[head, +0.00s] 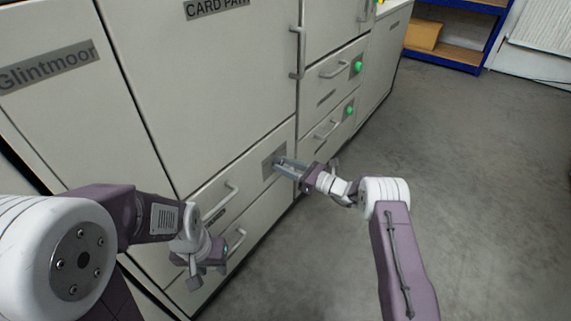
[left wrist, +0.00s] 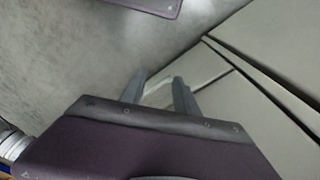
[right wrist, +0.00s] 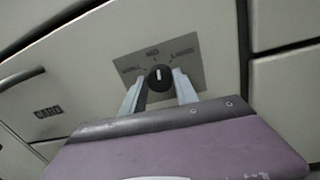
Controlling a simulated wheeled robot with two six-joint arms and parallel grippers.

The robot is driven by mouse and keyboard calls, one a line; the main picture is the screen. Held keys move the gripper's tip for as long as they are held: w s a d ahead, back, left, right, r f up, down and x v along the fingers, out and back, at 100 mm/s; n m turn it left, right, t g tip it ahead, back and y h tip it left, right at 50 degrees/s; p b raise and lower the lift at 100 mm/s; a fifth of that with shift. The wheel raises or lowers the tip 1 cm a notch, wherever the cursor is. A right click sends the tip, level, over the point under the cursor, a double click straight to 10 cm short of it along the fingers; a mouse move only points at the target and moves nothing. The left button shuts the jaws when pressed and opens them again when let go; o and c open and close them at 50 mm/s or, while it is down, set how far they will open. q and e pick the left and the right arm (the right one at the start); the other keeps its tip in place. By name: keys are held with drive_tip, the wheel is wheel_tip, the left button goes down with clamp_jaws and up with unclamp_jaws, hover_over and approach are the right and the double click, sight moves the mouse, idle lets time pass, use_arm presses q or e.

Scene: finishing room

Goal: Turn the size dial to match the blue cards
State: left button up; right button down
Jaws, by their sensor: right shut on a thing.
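The size dial (right wrist: 159,77) is a black round knob with a white mark, on a grey plate (right wrist: 190,52) with three labels. The mark points up toward the middle label, which seems to read MED; the side labels are blurred. My right gripper (right wrist: 160,88) is shut on the dial, one finger on each side. In the head view my right gripper (head: 279,161) reaches the plate (head: 268,167) on the machine's front. My left gripper (left wrist: 157,85) is open and empty, low beside the machine front. No blue cards are in view.
The pale machine (head: 215,80) has drawers with bar handles and green knobs (head: 358,67) to the right of the dial. A blue shelf (head: 455,50) with a yellowish box stands at the back. The grey floor (head: 470,180) on the right is clear.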

drive_tip(key=m+p, duration=0.1)
drive_tip(key=m, duration=0.2)
drive_tip(key=shift+f+m, duration=0.1)
drive_tip(key=shift+m, duration=0.2)
drive_tip(key=shift+m+t+p, duration=0.4)
drive_tip(key=shift+m+p, duration=0.05)
drive_tip(key=shift+m, duration=1.35)
drive_tip(key=shift+f, duration=0.1)
drive_tip(key=c, duration=0.9)
unclamp_jaws()
drive_tip(key=shift+a, duration=0.1)
